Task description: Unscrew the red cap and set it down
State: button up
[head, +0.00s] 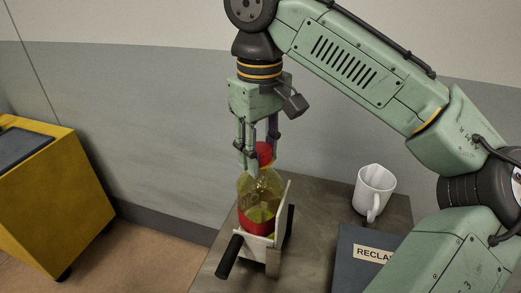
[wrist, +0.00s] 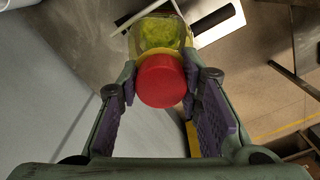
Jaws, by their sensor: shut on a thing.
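The red cap (head: 264,150) sits at the top of a clear bottle (head: 262,203) holding yellow-green liquid, with a red band low on its side. The bottle stands upright in a white holder (head: 283,220) with black handles. My gripper (head: 257,160) points down from above and is shut on the red cap. In the wrist view the cap (wrist: 160,80) is between the two purple-padded fingers of my gripper (wrist: 160,88), with the bottle (wrist: 160,35) directly beyond it. I cannot tell whether the cap is still threaded on the neck.
The grey table (head: 328,197) also holds a white mug (head: 374,190) to the right and a dark blue box (head: 350,245) marked "RECLA". Bare table lies between the holder and the mug. A yellow cabinet (head: 45,205) stands on the floor at left. A wall is close behind.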

jog(key=shift+c, duration=1.2)
jog(key=shift+n, duration=0.8)
jog(key=shift+c, duration=0.2)
jog(key=shift+n, duration=0.9)
jog(key=shift+n, duration=0.8)
jog(key=shift+n, duration=0.9)
